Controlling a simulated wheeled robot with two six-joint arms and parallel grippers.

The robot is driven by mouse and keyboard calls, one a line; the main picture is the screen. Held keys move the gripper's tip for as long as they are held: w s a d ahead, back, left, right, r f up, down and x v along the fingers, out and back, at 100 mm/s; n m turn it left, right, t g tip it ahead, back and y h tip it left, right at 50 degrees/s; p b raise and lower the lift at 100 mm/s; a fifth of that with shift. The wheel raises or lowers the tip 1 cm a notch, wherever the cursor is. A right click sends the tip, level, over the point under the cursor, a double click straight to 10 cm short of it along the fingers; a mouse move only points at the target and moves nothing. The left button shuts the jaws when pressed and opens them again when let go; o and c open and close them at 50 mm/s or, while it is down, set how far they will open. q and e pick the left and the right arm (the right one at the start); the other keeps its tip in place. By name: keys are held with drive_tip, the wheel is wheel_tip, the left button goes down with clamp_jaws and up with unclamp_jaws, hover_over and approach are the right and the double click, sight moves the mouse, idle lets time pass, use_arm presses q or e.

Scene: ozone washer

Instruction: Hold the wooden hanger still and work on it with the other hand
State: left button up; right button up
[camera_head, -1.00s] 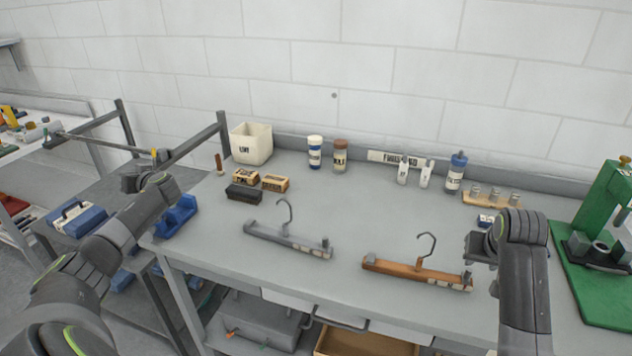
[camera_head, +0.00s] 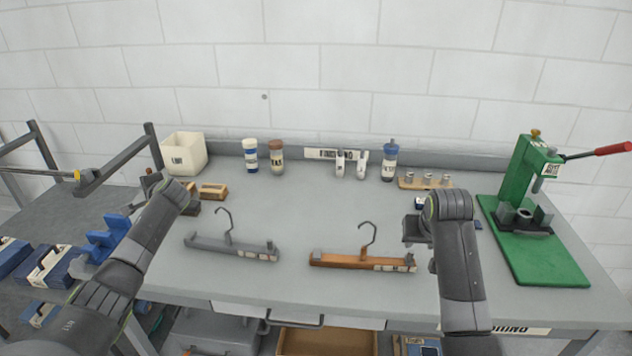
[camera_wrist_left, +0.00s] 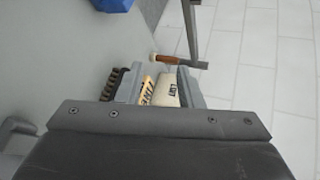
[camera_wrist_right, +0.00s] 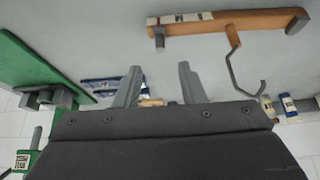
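The wooden hanger (camera_head: 345,261) lies on the bench, its dark hook pointing to the back and a label strip near its right end. It also shows in the right wrist view (camera_wrist_right: 225,27) at the top. My right gripper (camera_head: 414,232) is right of and behind the hanger's right end, apart from it. In the right wrist view its two fingers (camera_wrist_right: 157,85) are spread with nothing gripped. My left gripper (camera_head: 150,182) is over the bench's left edge, far from the wooden hanger.
A grey hanger (camera_head: 235,249) lies left of the wooden one. A green press (camera_head: 530,235) stands at the right. A white bin (camera_head: 184,153), jars (camera_head: 276,158) and bottles (camera_head: 389,160) line the back. The bench between the hangers and the back row is mostly clear.

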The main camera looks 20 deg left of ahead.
use_arm(q)
drive_tip(key=w+d+r+m+t+h, duration=0.2)
drive_tip(key=w+d+r+m+h, duration=0.1)
drive_tip(key=w+d+m, duration=0.9)
wheel_tip(320, 180, up, 9)
drive_tip(key=m+g+h, duration=0.4)
drive_tip(key=g+h, duration=0.1)
hover_over(360, 226)
drive_tip(key=s+d, duration=0.2)
drive_tip(key=d, duration=0.3)
drive_tip(key=x, duration=1.7)
drive_tip(key=shift+d+f, duration=0.15)
drive_tip(key=shift+f, duration=0.1)
clamp_jaws()
